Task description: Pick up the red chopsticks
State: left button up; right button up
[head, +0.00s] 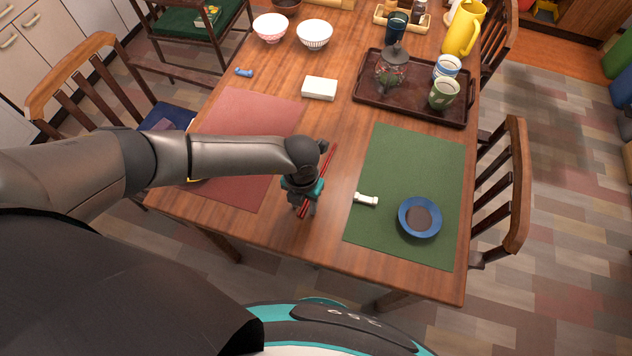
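The red chopsticks (329,160) lie on the wooden table between the red placemat and the green placemat, pointing away from me and slightly right. My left gripper (304,208) is pointed down right over their near end. Its wrist hides the middle of the chopsticks. The near ends show in red between or beside the fingers. I cannot tell whether the fingers touch them or how far they are closed. My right gripper is not in view.
A green placemat (390,150) holds a blue bowl (420,203) and a white chopstick rest (366,199). A red placemat (240,110) lies left. A white box (319,88) and a brown tray (420,106) with cups and a teapot stand farther back. Chairs surround the table.

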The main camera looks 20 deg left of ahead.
pick_arm(q)
grip_shut()
jog(key=shift+r, duration=0.1)
dwell(0.4)
